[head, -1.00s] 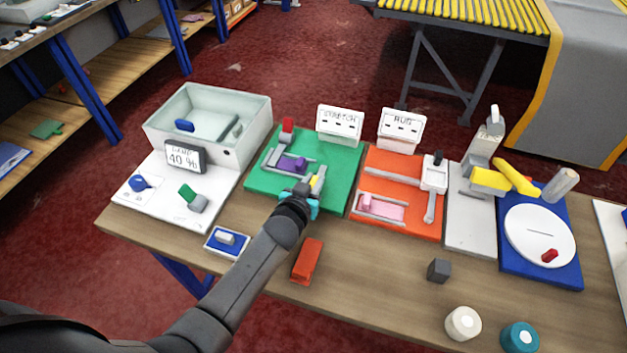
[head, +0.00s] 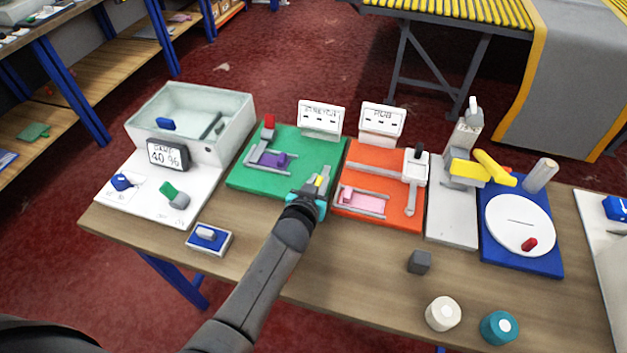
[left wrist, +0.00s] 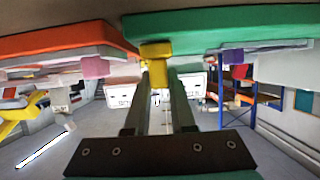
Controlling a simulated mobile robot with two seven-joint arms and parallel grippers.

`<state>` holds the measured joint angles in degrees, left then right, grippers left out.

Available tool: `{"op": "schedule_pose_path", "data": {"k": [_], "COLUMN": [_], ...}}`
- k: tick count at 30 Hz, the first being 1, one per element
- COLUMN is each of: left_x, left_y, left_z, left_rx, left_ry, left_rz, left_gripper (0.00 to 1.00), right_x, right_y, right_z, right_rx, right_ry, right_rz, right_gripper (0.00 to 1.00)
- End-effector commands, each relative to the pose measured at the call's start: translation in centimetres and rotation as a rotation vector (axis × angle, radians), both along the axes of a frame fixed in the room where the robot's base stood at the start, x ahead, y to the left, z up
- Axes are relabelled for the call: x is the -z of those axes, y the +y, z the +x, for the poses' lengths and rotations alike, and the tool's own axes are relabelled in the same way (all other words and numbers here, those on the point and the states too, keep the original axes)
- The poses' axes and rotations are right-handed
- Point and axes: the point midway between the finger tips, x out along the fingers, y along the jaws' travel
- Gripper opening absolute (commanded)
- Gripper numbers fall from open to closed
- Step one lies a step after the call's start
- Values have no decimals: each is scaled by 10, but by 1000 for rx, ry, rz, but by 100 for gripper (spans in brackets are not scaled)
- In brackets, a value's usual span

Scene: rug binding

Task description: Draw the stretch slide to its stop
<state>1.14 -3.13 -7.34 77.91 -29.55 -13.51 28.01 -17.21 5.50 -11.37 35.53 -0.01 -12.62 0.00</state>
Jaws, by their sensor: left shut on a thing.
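The green board (head: 315,150) carries the STRETCH sign (head: 321,116) at its back edge. My left gripper (head: 312,191) is shut on the yellow handle and hides much of the slide. In the left wrist view, which is upside down, the yellow handle (left wrist: 156,49) sits between the fingertips, under the green board (left wrist: 225,28). My right gripper is not in view.
The orange board (head: 385,155) with a pink piece stands close on the right. A white panel with a tank (head: 190,118) is on the left. A small blue switch box (head: 209,240), a dark cube (head: 419,261) and two round pots lie along the front.

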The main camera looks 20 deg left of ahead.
Motion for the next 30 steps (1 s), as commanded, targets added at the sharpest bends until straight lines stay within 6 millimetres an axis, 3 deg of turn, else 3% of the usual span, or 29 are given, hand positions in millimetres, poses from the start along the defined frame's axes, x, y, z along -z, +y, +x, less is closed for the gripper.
{"op": "schedule_pose_path", "data": {"k": [6,7,15,24,30], "left_x": [0,0,0,-1,-10], "left_y": [-9,-9,-7,-5,-4], "left_z": [-1,-1,-1,-3,-23], "left_rx": [12,12,9,7,7], "left_ry": [-1,-1,-1,-1,1], "left_rz": [-11,-11,-9,-7,-7], "left_gripper": [0,25,52,52,52], "right_x": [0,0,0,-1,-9], "right_y": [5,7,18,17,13], "right_z": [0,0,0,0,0], "right_rx": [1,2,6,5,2], "right_ry": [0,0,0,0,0], "right_rz": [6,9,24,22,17], "right_gripper": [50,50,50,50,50]}}
